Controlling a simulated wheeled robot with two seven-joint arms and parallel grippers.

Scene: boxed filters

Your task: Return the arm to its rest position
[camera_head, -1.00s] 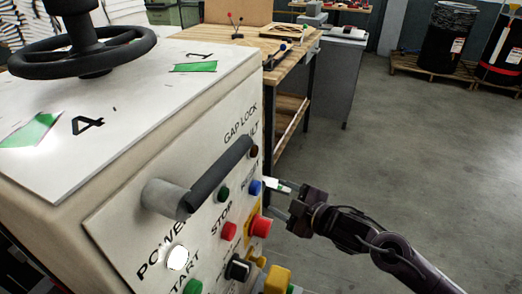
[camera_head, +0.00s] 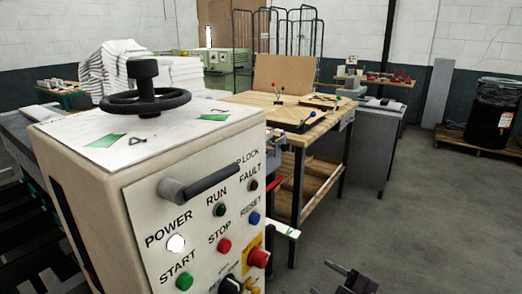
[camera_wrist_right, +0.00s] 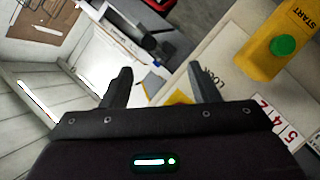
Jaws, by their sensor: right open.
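My right gripper (camera_head: 328,279) shows at the bottom edge of the head view, right of the control cabinet and apart from its panel. Most of my right arm is out of the picture. In the right wrist view the two dark fingers of the gripper (camera_wrist_right: 161,86) stand wide apart with nothing held between them. My left gripper is in neither view.
The control cabinet (camera_head: 82,157) carries a black handwheel (camera_head: 146,103), a bar handle (camera_head: 200,185), and a red knob (camera_head: 258,257). A wooden workbench (camera_head: 285,118) stands behind it. A yellow START box (camera_wrist_right: 277,42) shows in the wrist view.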

